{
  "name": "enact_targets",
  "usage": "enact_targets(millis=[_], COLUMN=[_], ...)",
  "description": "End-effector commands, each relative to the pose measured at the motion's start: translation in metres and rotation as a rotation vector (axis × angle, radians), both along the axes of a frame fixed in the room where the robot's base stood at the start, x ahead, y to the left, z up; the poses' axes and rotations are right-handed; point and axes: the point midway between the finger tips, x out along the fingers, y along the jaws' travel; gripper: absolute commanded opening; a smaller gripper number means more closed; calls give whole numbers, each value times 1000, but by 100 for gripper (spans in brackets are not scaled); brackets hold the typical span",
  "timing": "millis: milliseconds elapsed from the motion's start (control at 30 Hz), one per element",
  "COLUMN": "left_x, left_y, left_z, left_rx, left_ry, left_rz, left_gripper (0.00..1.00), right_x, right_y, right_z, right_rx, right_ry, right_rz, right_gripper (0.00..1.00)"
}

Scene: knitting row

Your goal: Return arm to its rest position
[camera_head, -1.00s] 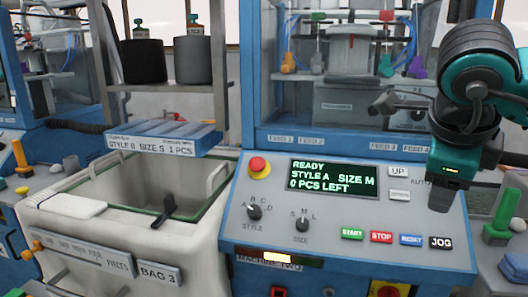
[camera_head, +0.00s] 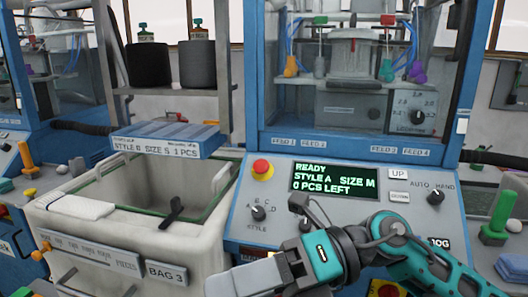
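My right arm (camera_head: 400,250) reaches in from the lower right, low in front of the control panel (camera_head: 390,178). Its hand (camera_head: 246,279) points left at the bottom edge, between the bag and the panel's lower front. The fingers cannot be made out, and no held object shows. The arm hides the size knob and most of the row of coloured buttons. The panel display (camera_head: 334,181) reads READY, STYLE A, SIZE M, 0 PCS LEFT. My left gripper is not in view.
A white open bag (camera_head: 125,240) labelled BAG 3 stands left of the panel, a black handle (camera_head: 171,212) inside it. A blue tray (camera_head: 165,139) sits above its back. A red stop button (camera_head: 261,169) and a green lever (camera_head: 502,215) stick up nearby.

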Motion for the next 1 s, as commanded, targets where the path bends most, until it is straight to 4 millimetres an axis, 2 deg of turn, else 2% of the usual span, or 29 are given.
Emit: enact_targets(millis=[100, 200, 267, 367, 467, 500, 567, 633, 733, 800, 900, 1000], left_x=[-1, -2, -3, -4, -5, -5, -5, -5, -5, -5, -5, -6], left_y=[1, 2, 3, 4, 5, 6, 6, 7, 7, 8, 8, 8], left_z=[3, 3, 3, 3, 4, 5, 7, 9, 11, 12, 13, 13], left_rx=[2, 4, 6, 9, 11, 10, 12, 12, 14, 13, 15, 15], left_ry=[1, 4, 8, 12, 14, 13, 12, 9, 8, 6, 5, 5], left_rz=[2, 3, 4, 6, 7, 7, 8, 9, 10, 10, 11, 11], left_gripper=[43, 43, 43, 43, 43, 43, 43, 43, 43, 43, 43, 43], right_x=[15, 38, 55, 83, 105, 111, 115, 112, 92, 70, 36, 7], right_y=[3, -6, -17, -39, -68, -81, -100, -123, -154, -171, -190, -201], right_z=[16, 20, 15, -6, -44, -64, -98, -143, -210, -251, -297, -326], right_rx=[225, 391, 481, 614, 723, 760, 807, 851, 891, 901, 904, 897], right_ry=[261, 484, 623, 860, 1102, 1199, 1347, 1520, 1760, 1905, 2072, 2184], right_rz=[-118, -244, -331, -487, -663, -737, -853, -995, -1197, -1324, -1470, -1571], right_gripper=[57, 57, 57, 57, 57, 57, 57, 57, 57, 57, 57, 57])
